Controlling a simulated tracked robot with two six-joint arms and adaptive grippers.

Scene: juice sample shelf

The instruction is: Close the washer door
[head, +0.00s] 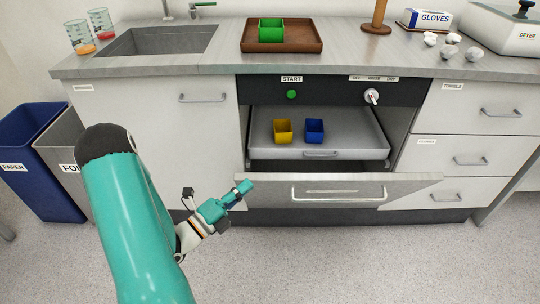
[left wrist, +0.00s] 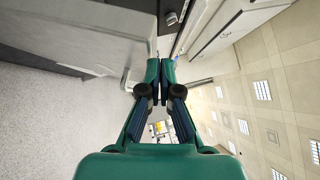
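The washer door (head: 410,190) is a pale panel with a bar handle (head: 338,193), below the dark control strip. It stands lowered and tilted outward, leaving the washer open above it. My left gripper (head: 245,188) is at the door's left end, near its upper edge. I cannot tell whether it touches. In the left wrist view the two fingers of my left gripper (left wrist: 160,72) are together with nothing visible between them. My right gripper is not in view.
Inside the washer, a grey rack (head: 345,142) holds a yellow cup (head: 282,131) and a blue cup (head: 314,131). The start button (head: 291,94) and a knob (head: 371,96) sit above. Drawers (head: 470,150) stand at right, bins (head: 40,130) at left. The floor in front is clear.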

